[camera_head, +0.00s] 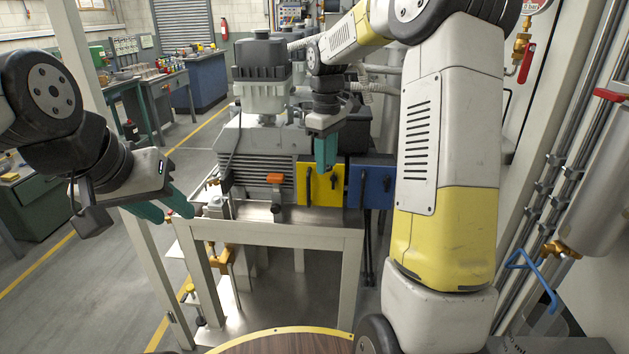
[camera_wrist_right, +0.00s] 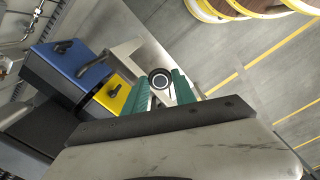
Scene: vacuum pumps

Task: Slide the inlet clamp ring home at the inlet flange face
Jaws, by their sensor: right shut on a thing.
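My right gripper (camera_head: 325,155) is in front of the grey vacuum pump (camera_head: 258,138), with its green fingers pointing down. In the right wrist view its two green fingers (camera_wrist_right: 164,90) are shut on a small round ring (camera_wrist_right: 160,73), dark with a pale middle, which I take as the inlet clamp ring. The ring is hidden in the head view. I cannot make out the inlet flange face or whether the ring touches it. My left gripper (camera_head: 161,207) is at the left of the pump stand, its green fingers apart and empty.
The pump sits on a pale metal frame table (camera_head: 275,232). A yellow box (camera_head: 322,187) and a blue box (camera_head: 371,184) with dark handles stand close to the right gripper. A round wooden top (camera_head: 285,343) with a yellow rim is at the front.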

